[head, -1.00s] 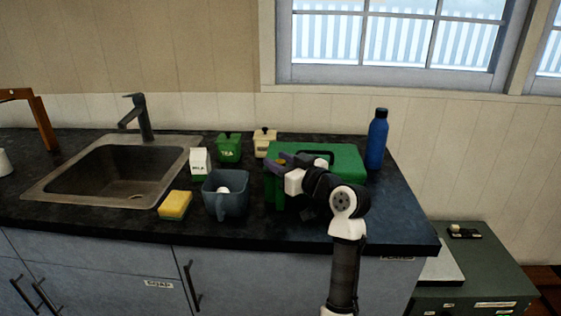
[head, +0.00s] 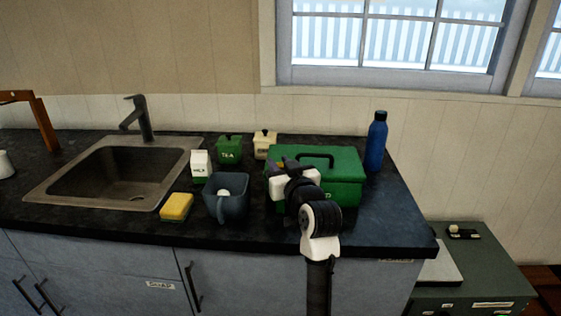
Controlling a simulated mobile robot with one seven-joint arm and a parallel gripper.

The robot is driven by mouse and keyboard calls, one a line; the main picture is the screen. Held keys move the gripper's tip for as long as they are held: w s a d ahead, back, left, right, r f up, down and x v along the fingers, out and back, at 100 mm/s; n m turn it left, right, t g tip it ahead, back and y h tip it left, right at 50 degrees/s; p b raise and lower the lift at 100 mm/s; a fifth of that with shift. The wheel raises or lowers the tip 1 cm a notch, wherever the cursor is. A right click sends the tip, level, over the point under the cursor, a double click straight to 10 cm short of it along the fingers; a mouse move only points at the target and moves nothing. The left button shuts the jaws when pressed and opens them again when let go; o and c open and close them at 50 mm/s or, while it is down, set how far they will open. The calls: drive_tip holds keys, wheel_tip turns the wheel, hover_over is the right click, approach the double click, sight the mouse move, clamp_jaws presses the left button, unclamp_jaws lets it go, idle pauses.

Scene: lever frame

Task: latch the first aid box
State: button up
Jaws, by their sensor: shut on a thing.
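The green first aid box (head: 345,190) stands on the dark counter, right of centre, with a dark handle on its lid. The lid looks down on the box. My gripper (head: 279,167) is at the box's left front edge, its fingers shut on a part of the box there. The wrist and hand cover much of the box's front left. The latch is hidden behind them, so its position cannot be told.
A blue bottle (head: 376,142) stands right behind the box. A blue-grey mug (head: 227,203), a yellow sponge (head: 177,207), a milk carton (head: 200,164), a green tea canister (head: 229,148) and a cream canister (head: 265,143) are to the left. The counter's right end is clear.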

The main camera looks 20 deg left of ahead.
drive_tip(key=m+t+h+p, duration=0.1)
drive_tip(key=h, duration=0.1)
drive_tip(key=m+t+h, duration=0.2)
drive_tip(key=shift+s+a+r+m+h+p, duration=0.1)
drive_tip(key=shift+a+m+h+p, duration=0.05)
drive_tip(key=shift+m+h+p, duration=0.2)
drive_tip(key=m+t+h, duration=0.1)
drive_tip(key=m+h, duration=0.1)
drive_tip(key=h, duration=0.2)
drive_tip(key=shift+m, duration=0.25)
drive_tip(key=m+h, duration=0.1)
drive_tip(key=m+h+b, duration=0.1)
drive_tip(key=h, duration=0.1)
drive_tip(key=m+h+b, duration=0.1)
drive_tip(key=h, duration=0.1)
drive_tip(key=shift+f, duration=0.25)
drive_tip(key=shift+r+m+g+h+b, duration=0.1)
drive_tip(key=shift+m+g+h+b, duration=0.3)
drive_tip(key=shift+m+h+b, duration=1.15)
drive_tip(key=shift+h+p, duration=0.4)
drive_tip(key=shift+h, duration=0.5)
drive_tip(key=o, duration=0.9)
drive_tip(key=shift+o, duration=0.2)
